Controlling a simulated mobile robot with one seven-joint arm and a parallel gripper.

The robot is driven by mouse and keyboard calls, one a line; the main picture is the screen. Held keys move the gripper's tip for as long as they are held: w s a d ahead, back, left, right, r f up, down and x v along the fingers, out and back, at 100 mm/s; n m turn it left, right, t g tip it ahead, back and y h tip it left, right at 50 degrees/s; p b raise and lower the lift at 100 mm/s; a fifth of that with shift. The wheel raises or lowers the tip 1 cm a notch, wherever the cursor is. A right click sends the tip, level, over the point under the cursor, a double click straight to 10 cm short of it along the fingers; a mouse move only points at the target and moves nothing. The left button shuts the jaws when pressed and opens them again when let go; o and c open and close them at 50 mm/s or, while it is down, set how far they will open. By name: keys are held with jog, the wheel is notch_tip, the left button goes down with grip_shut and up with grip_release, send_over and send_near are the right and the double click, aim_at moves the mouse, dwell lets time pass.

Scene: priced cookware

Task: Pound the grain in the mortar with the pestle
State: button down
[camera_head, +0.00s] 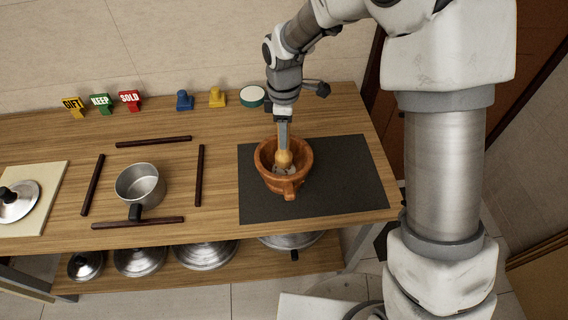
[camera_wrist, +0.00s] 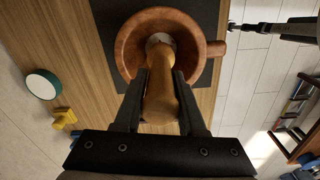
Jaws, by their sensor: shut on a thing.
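The brown wooden mortar (camera_head: 268,177) stands upright on a dark mat (camera_head: 345,185) at the right of the table. It also shows in the wrist view (camera_wrist: 128,48). My gripper (camera_head: 283,147) is above the mortar and shut on the wooden pestle (camera_wrist: 160,88). The pestle points down, with its lower end inside the mortar's mouth. Some pale grain (camera_head: 288,169) shows around the pestle's end; the pestle hides part of it. I cannot tell whether the pestle touches the bottom.
A saucepan (camera_head: 140,185) stands among dark sticks (camera_head: 200,175) at left. GIFT, KEEP and SOLD markers (camera_head: 101,103), blue (camera_head: 184,101) and yellow (camera_head: 217,97) pieces and a green-sided round item (camera_head: 252,97) line the back. A lid (camera_head: 16,201) lies on a pale board (camera_head: 48,190). Lids (camera_head: 207,254) fill the lower shelf.

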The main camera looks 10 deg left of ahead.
jog(key=shift+r, duration=0.2)
dwell(1.4)
jog(key=shift+f, duration=0.1)
dwell(1.2)
notch_tip(320, 180, down, 4)
jog(key=b, duration=0.2)
jog(key=shift+b, duration=0.35)
jog(key=shift+r+p, duration=1.65)
jog(key=shift+r, duration=0.4)
